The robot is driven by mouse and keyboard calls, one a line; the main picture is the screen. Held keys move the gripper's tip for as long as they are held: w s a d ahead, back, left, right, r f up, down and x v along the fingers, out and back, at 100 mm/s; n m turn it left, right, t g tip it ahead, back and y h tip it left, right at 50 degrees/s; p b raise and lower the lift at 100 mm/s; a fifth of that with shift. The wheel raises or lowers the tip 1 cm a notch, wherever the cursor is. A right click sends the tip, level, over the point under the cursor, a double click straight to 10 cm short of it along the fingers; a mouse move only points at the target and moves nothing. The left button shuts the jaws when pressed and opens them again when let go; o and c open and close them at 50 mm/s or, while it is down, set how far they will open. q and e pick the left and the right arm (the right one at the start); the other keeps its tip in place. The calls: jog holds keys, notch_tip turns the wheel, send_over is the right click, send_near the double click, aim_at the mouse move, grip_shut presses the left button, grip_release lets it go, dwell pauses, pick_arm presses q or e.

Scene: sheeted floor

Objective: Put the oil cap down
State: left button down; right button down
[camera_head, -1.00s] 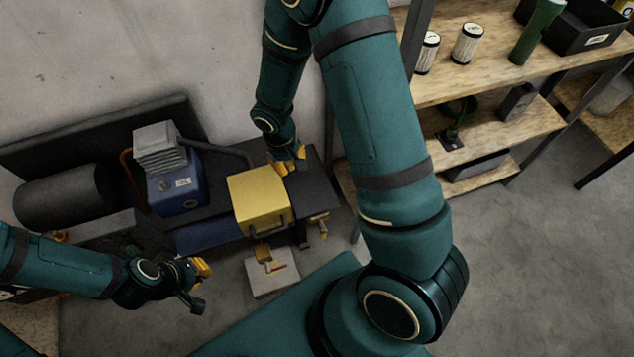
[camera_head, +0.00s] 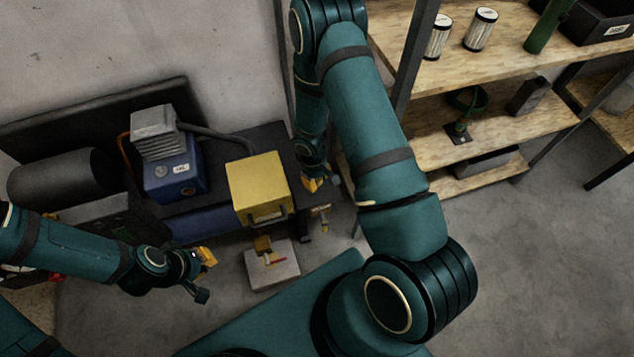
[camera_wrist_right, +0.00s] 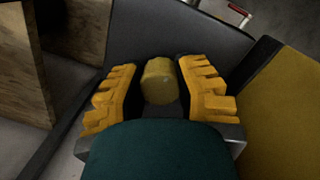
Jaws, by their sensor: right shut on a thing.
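The oil cap (camera_wrist_right: 160,82) is a dull yellow, rounded cylinder between the fingers of my right gripper (camera_wrist_right: 160,92) in the right wrist view. My right gripper is shut on it, over a dark flat surface (camera_wrist_right: 205,35). In the head view my right gripper (camera_head: 316,184) is at the right end of the dark machine bench, just right of the yellow box (camera_head: 258,183). The cap cannot be made out there. My left gripper (camera_head: 204,276) is open and empty, above the floor at the lower left.
A blue engine unit (camera_head: 172,180) with a grey finned top stands left of the yellow box. A grey block (camera_head: 272,272) with a brass fitting is on the floor in front. Wooden shelves (camera_head: 450,80) stand at the right. The floor at lower right is clear.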

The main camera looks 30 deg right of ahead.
notch_tip(320, 180, down, 2)
jog(key=shift+f, duration=0.1)
jog(key=shift+f+b, duration=0.2)
jog(key=shift+b, duration=0.25)
jog(key=c, duration=0.9)
grip_release()
jog(key=shift+o, duration=0.7)
